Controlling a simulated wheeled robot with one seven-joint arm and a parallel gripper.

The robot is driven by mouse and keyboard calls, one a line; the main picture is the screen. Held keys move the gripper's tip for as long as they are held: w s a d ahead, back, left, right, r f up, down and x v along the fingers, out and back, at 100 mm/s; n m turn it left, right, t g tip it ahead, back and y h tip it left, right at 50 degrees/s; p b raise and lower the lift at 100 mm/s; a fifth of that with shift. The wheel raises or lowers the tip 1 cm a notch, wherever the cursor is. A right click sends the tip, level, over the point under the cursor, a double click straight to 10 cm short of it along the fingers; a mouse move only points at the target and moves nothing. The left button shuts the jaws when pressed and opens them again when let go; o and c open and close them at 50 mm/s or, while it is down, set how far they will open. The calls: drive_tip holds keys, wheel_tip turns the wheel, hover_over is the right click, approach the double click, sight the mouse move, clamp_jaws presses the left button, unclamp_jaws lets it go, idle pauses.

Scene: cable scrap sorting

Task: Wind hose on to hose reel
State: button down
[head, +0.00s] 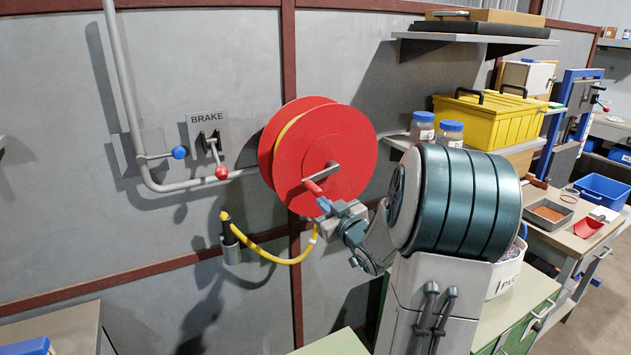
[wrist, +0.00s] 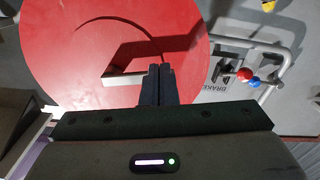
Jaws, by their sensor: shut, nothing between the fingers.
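The red hose reel (head: 347,139) is mounted on the wall in the head view; its red disc (wrist: 70,45) fills the left of the wrist view. A grey crank arm (head: 322,173) with a red grip (head: 313,187) sits on its front face. The yellow hose (head: 277,259) hangs in a loop below the reel, its end in a holder (head: 231,252) on the wall. Some yellow hose shows between the discs. My gripper (head: 320,201) is shut and empty, close to the red grip. In the wrist view its fingertips (wrist: 160,68) are by the crank arm's end (wrist: 122,78); contact is unclear.
Left of the reel are a BRAKE plate (head: 207,126) with a red-knobbed lever (head: 221,172), and a pipe (head: 130,95) with a blue-knobbed valve (head: 179,152). At right, a shelf holds jars (head: 422,127) and a yellow box (head: 485,120). Green cabinets (head: 515,300) stand below.

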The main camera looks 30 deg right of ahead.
drive_tip(key=shift+a+r, duration=0.1)
drive_tip(key=shift+r, duration=0.1)
drive_tip(key=shift+a+r+p, duration=0.25)
drive_tip(key=shift+r+p, duration=0.35)
drive_tip(key=shift+r, duration=0.1)
drive_tip(key=shift+a+r+p, duration=0.25)
drive_tip(key=shift+r+p, duration=0.4)
drive_tip(key=shift+r, duration=0.05)
drive_tip(key=shift+a+r+p, duration=0.25)
drive_tip(key=shift+r+p, duration=0.35)
drive_tip(key=shift+r, duration=0.1)
drive_tip(key=p, duration=0.1)
approach(320, 190)
drive_tip(key=shift+w+a+r, duration=0.2)
drive_tip(key=shift+w+r, duration=0.4)
drive_tip(key=shift+w, duration=0.3)
drive_tip(key=shift+a, duration=0.1)
